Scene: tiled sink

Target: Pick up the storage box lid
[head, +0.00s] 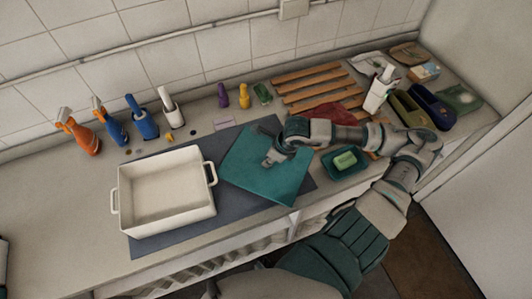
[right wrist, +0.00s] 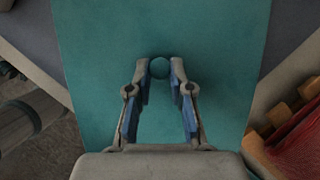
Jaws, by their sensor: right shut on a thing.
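The storage box lid (head: 285,185) is a flat teal panel on the dark grey mat, right of the white storage box (head: 165,222). The box is open on top, with a handle at each end. My right gripper (head: 270,158) is over the lid. In the right wrist view the fingers of the right gripper (right wrist: 160,70) are closed in on a small round teal knob (right wrist: 159,68) on the lid (right wrist: 215,45). I cannot tell whether the lid is raised off the mat. My left gripper is not in view.
A green sponge in a teal dish (head: 345,162) sits right of the lid, close to my right arm. A wooden rack (head: 310,85) with a red cloth (head: 325,114) is behind. Several spray bottles and brushes (head: 115,130) stand along the tiled wall at left.

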